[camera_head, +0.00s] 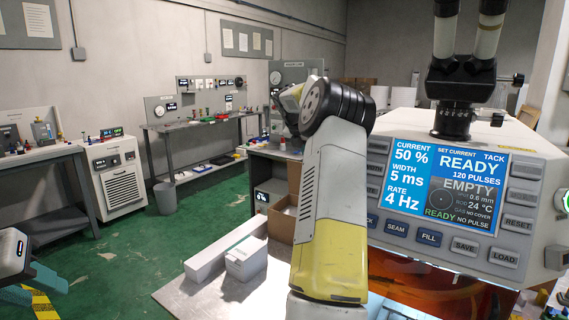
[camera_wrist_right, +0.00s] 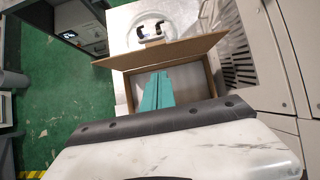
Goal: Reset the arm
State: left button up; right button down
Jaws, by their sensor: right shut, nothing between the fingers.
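My left gripper (camera_head: 48,284) is at the lower left edge of the head view, with teal fingers partly cut off by the frame. Whether they are apart or together is unclear. My right arm, white and yellow, rises through the middle of the head view, bent at a dark joint; its gripper is hidden there. In the right wrist view my right gripper (camera_wrist_right: 155,78) has its teal fingers together, empty, above an open cardboard box (camera_wrist_right: 158,51). The fingers hide part of the box's inside.
A welding machine with a screen (camera_head: 444,184) and microscope stands close on the right. A white box (camera_head: 246,258) lies on the near table beside a cardboard box (camera_head: 280,215). Benches line the back wall. A grey bin (camera_head: 165,197) stands on the open green floor at left.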

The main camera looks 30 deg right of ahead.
jog(key=s+a+r+m+t+y, duration=0.1)
jog(key=s+a+r+m, duration=0.25)
jog(key=a+r, duration=0.7)
jog(key=s+a+m+t+y, duration=0.1)
jog(key=s+a+m, duration=0.2)
jog(key=s+a, duration=0.3)
jog(key=s+a+m+y, duration=0.15)
jog(key=s+a, duration=0.25)
jog(key=a, duration=0.5)
jog(key=s+a+f+m+y, duration=0.1)
jog(key=s+a+f+m, duration=0.2)
jog(key=s+a+m, duration=0.2)
jog(key=s+a+f+m+y, duration=0.2)
jog(key=s+a+f+m, duration=0.2)
jog(key=s, duration=0.6)
jog(key=s+a+f+m+t+y, duration=0.1)
jog(key=s+a+f+m, duration=0.2)
jog(key=s+a+m, duration=0.3)
jog(key=shift+s+f+y, duration=0.35)
jog(key=shift+s, duration=0.35)
